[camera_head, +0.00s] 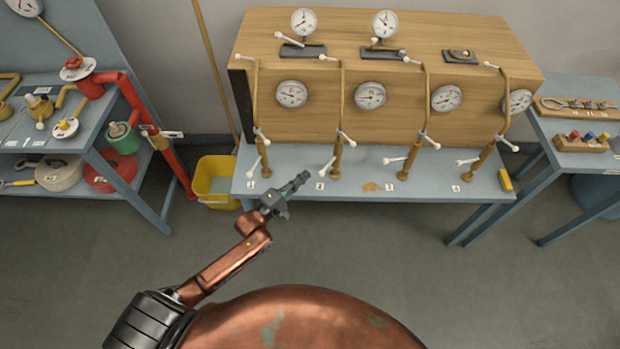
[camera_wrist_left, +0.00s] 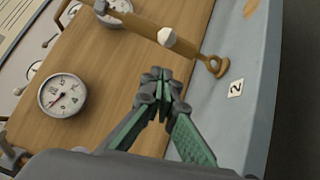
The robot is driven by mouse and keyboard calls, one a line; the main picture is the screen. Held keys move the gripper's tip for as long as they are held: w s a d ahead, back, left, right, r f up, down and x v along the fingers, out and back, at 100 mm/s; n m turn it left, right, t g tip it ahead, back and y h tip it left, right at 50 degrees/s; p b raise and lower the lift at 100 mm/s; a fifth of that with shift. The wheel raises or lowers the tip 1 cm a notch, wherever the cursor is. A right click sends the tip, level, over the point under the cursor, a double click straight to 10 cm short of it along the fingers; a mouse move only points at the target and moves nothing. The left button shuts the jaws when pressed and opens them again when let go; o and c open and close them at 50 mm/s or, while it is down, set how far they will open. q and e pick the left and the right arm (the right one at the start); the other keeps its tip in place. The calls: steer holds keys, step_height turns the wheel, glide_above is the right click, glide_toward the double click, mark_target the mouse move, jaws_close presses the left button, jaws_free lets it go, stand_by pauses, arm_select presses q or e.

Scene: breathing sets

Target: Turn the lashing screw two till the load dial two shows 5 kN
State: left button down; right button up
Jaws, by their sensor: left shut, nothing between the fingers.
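Lashing screw two (camera_head: 337,157) is a brown upright rod with white-knobbed handles on the bench, beside the label 2 (camera_head: 320,186). In the left wrist view its brown rod (camera_wrist_left: 190,50) and the label 2 (camera_wrist_left: 235,88) show at the upper right. Load dial two (camera_head: 370,96) is a round white gauge on the wooden panel, right of this rod; its reading is too small to tell. It is cut off at the top of the left wrist view (camera_wrist_left: 116,7). My left gripper (camera_head: 302,178) is shut and empty, left of screw two and apart from it. My right gripper is not in view.
Similar screws stand along the bench (camera_head: 290,187), with dial one (camera_head: 292,94) to the left and dial three (camera_head: 446,98) to the right. A yellow bin (camera_head: 213,180) and red pipework (camera_head: 150,125) are at the left. The floor in front is clear.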

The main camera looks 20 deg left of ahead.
arm_select(q)
steer(key=d+p+v, duration=0.1)
steer(key=v, duration=0.9)
steer(key=shift+s+f, duration=0.15)
steer(key=shift+s, duration=0.2)
steer(key=shift+d, duration=0.1)
